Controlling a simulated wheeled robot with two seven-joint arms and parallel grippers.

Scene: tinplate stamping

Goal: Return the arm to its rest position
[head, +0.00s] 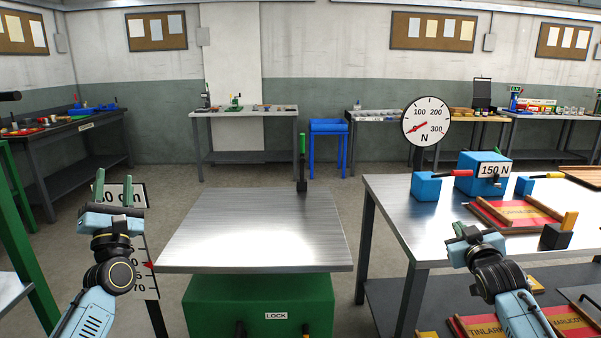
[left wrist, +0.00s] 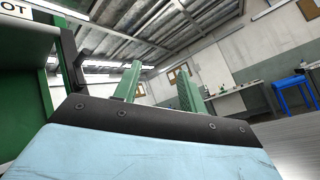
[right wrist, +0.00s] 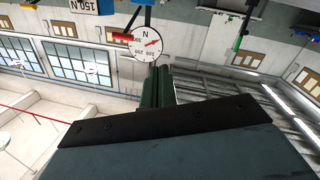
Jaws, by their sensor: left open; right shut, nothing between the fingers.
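My left gripper (head: 114,186) is raised at the left of the head view, left of the steel-topped lift table. Its green fingers stand apart and empty, as the left wrist view (left wrist: 158,90) also shows. My right gripper (head: 463,231) is at the lower right of the head view, in front of the right-hand steel table. Its green fingers are together with nothing between them in the right wrist view (right wrist: 157,86). Both grippers are apart from any object.
The lift table (head: 255,230) has a bare top and a green base. The right-hand steel table (head: 400,200) carries a force dial (head: 426,121), blue blocks (head: 426,187) and a red tray (head: 520,214). A scale post (head: 146,270) stands by my left arm. Green frame posts (head: 27,240) rise at far left.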

